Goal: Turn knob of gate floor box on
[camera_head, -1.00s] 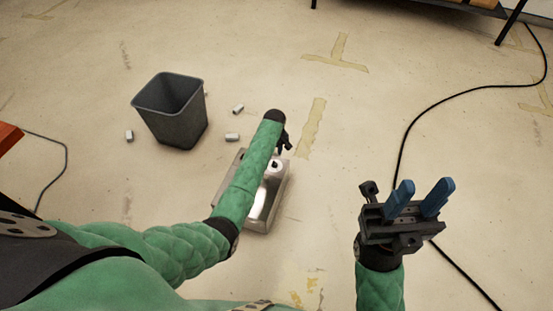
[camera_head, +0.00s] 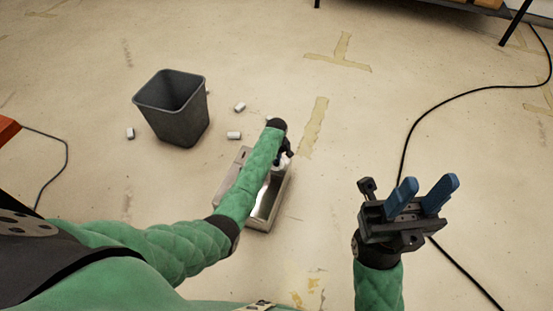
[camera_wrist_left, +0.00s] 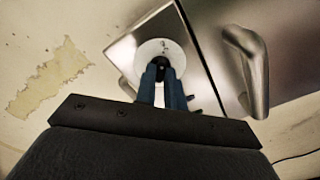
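The metal floor box (camera_head: 263,214) stands on the floor at the middle of the head view, partly hidden by my left arm. In the left wrist view its shiny top carries a white round dial (camera_wrist_left: 152,50) with a small dark knob (camera_wrist_left: 163,63) at its centre. My left gripper (camera_wrist_left: 163,72) is over the dial, with its blue fingers close together on either side of the knob. In the head view my left gripper (camera_head: 285,152) is mostly hidden behind the arm. My right gripper (camera_head: 422,190) is open and empty, held to the right of the box.
A metal handle (camera_wrist_left: 252,66) rises from the box beside the dial. A grey bin (camera_head: 174,110) stands to the left, with several small white pieces (camera_head: 234,135) on the floor nearby. A black cable (camera_head: 404,150) runs along the right. Floor between box and cable is clear.

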